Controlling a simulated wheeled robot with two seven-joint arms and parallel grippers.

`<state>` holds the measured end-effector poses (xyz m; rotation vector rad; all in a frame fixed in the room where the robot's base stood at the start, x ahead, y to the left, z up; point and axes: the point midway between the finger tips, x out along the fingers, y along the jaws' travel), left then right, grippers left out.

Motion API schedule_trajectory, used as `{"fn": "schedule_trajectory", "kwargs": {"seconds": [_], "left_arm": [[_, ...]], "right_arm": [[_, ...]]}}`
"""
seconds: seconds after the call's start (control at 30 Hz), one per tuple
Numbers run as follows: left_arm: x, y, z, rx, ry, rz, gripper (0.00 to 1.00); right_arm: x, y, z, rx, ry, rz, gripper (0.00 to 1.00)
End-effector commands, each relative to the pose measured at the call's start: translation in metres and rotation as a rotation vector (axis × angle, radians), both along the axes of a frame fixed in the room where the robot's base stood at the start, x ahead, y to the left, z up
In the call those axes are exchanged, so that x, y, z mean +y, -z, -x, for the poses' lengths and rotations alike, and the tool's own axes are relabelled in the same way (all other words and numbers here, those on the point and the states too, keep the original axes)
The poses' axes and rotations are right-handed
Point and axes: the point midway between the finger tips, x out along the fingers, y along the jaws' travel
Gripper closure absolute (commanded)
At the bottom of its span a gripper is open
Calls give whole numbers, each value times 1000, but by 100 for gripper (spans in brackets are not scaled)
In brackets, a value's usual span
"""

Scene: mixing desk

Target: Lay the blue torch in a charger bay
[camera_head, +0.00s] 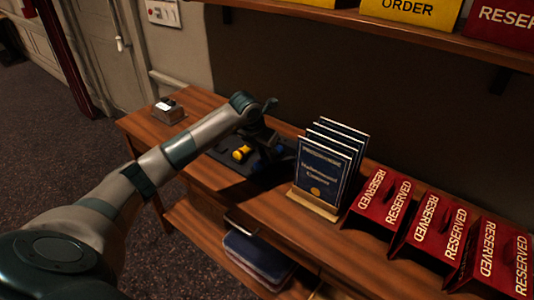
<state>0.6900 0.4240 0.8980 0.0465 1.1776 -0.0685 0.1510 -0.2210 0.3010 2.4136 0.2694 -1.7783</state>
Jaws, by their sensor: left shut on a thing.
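My left gripper (268,138) is over the dark charger tray (225,155) on the wooden desk. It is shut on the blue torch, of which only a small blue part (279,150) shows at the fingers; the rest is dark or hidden. A yellow torch (241,153) lies in the tray, to the left of the gripper. The bays are dark and partly hidden by my arm, so I cannot tell whether the blue torch touches the tray. My right gripper is not in view.
A rack of blue booklets (325,165) stands close to the right of the tray. Red reserved signs (431,224) line the desk further right. A small metal box (168,111) is at the far left end. A shelf (370,27) with yellow and red signs hangs above.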

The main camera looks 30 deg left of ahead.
Motion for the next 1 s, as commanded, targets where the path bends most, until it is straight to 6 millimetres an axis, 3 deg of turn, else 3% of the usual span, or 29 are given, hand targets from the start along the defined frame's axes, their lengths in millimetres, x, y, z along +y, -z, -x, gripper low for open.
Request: {"fn": "schedule_trajectory", "kwargs": {"seconds": [0.33, 0.37, 0.43, 0.87, 1.0], "left_arm": [[0, 1, 0, -1, 0, 0, 100], [0, 1, 0, 0, 0, 0, 72], [0, 1, 0, 0, 0, 0, 58], [0, -1, 0, 0, 0, 0, 58], [0, -10, 4, -2, 1, 1, 58]], "right_arm": [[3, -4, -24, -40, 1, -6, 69], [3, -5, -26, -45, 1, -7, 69], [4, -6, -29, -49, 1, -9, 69], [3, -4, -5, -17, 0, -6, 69], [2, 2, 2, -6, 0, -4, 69]]}}
